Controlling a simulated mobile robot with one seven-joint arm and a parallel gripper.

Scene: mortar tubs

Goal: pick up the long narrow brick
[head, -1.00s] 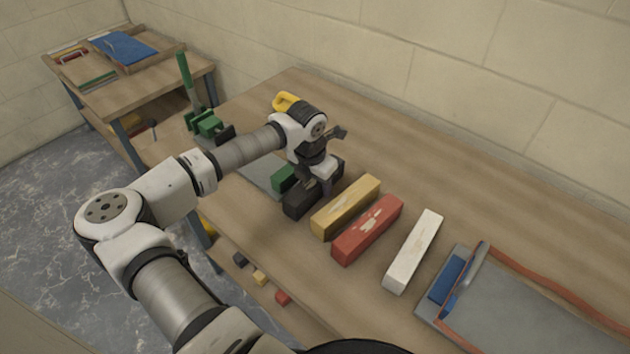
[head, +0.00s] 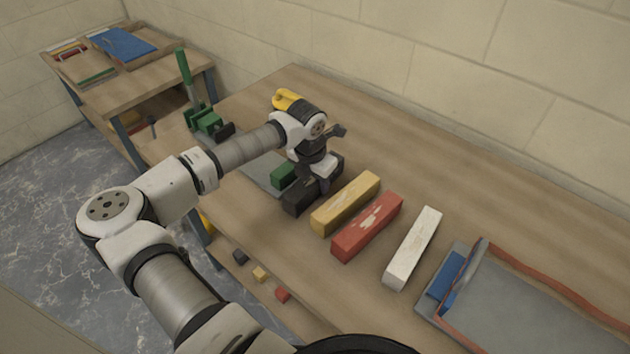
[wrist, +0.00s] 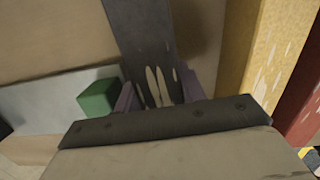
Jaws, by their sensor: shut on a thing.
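Several long bricks lie side by side on the workbench in the head view: a black one (head: 299,202), a yellow one (head: 346,203), a red one (head: 367,228) and a white one (head: 413,248). The white brick looks the slimmest. My gripper (head: 317,182) is over the black brick, pointing down, with its fingers shut on that brick. In the wrist view the dark brick (wrist: 140,30), with pale scratches, runs between the fingers (wrist: 160,95). The hand hides part of its top. I cannot tell whether it is clear of the bench.
The yellow brick is close on the right of the black one. A grey tray (head: 540,318) with a blue piece is at the right.

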